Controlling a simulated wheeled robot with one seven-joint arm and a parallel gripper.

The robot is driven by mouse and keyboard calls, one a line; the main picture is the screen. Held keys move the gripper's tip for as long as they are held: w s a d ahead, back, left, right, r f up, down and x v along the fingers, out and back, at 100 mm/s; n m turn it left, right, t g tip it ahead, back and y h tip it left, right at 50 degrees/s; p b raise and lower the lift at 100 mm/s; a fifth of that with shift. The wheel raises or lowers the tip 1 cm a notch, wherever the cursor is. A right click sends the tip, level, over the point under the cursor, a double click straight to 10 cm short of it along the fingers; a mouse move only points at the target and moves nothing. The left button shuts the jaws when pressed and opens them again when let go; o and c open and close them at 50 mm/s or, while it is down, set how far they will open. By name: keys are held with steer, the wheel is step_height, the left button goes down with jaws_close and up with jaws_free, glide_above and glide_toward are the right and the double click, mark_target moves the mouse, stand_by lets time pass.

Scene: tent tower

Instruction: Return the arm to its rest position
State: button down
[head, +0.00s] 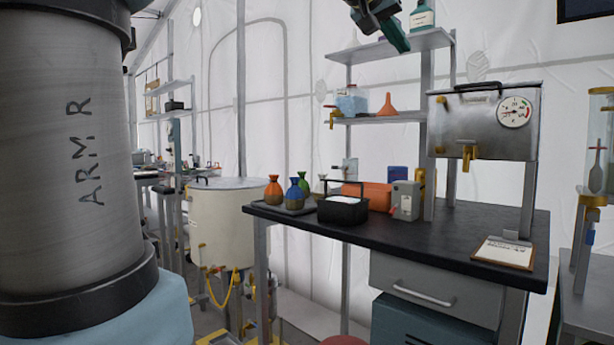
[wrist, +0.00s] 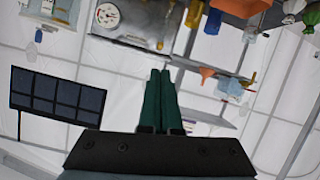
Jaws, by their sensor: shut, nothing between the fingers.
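My gripper (wrist: 160,100) shows in the wrist view as two dark green fingers lying side by side, shut with nothing between them. In the head view, part of my gripper (head: 392,32) shows at the top edge, high in front of the upper shelf. The wrist view is turned over, with the shelf goods and the gauge tank at its top. A large grey cylinder of my arm, marked "ARM R", fills the left of the head view. The rest of the arm is out of view.
A black-topped bench (head: 450,237) holds several flasks, a black basket (head: 342,209) and a clipboard (head: 503,253). A metal tank with a gauge (head: 480,115) stands above its right side. Shelves (head: 380,118) rise behind. A cream drum (head: 222,225) stands left. A dark panel (wrist: 57,95) hangs on the wall.

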steer(key=w+a+f+n+g+y, duration=0.1)
steer(key=w+a+f+y, duration=0.15)
steer(key=f, duration=0.75)
steer(key=w+a+f+n+g+y, duration=0.1)
steer(key=a+f, duration=0.3)
steer(key=f, duration=0.6)
steer(key=w+a+f+n+g+y, duration=0.15)
steer(key=a+f, duration=0.25)
steer(key=f, duration=0.5)
steer(key=s+a+f+n+g+y, duration=0.1)
steer(key=s+a+f+g, duration=0.1)
steer(key=s+a+f, duration=0.5)
steer(key=s+a+f+g+y, duration=0.1)
steer(key=s+a+f+y, duration=0.2)
steer(key=f, duration=0.7)
steer(key=s+a+f+n+g, duration=0.1)
steer(key=s+a+f+g, duration=0.1)
steer(key=s+a+f, duration=0.45)
step_height(320, 180, up, 15)
steer(key=d+p, duration=0.2)
steer(key=p, duration=1.5)
steer(key=c, duration=1.5)
jaws_free()
